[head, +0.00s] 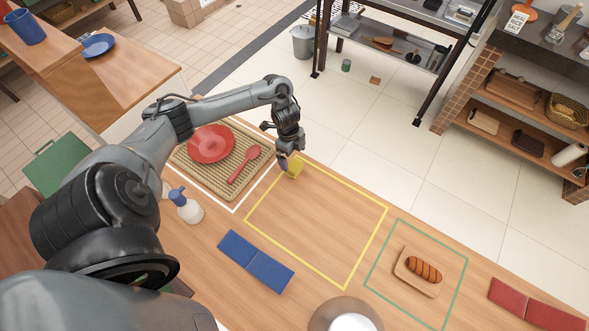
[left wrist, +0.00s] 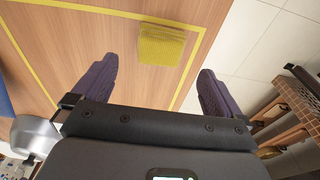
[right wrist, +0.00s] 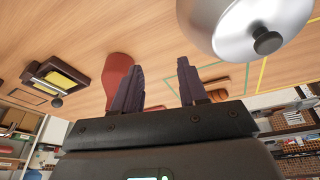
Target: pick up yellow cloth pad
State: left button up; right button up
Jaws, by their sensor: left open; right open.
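The yellow cloth pad (head: 295,169) lies on the wooden counter in the head view, at the far left corner of the yellow outlined square (head: 330,184). My left gripper (head: 283,162) hangs beside and above it, partly covering its left side. In the left wrist view the pad (left wrist: 163,46) is fully seen, just beyond and between the two spread fingers of my left gripper (left wrist: 155,75). These fingers are open and hold nothing. My right gripper (right wrist: 159,80) shows only in the right wrist view, open and empty above the counter.
Left of the pad, a woven mat (head: 187,165) bears a red plate (head: 211,143) and red spoon (head: 244,164). A spray bottle (head: 186,207), blue cloth (head: 256,261), bread board (head: 404,276) and red cloth (head: 536,305) lie around. The yellow square's middle is clear. A lidded pot (right wrist: 240,22) is near my right gripper.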

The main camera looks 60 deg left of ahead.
aim_at(294, 165)
pick_arm(q)
jog(key=shift+w+d+f+b, duration=0.15)
jog(key=shift+f+b, duration=0.15)
jog(key=shift+f, duration=1.45)
jog(key=shift+d+f+b, duration=0.15)
jog(key=shift+f+b, duration=0.15)
jog(key=shift+f, duration=1.45)
jog(key=c, duration=1.1)
jog(key=shift+o, duration=0.2)
jog(key=shift+r, duration=0.1)
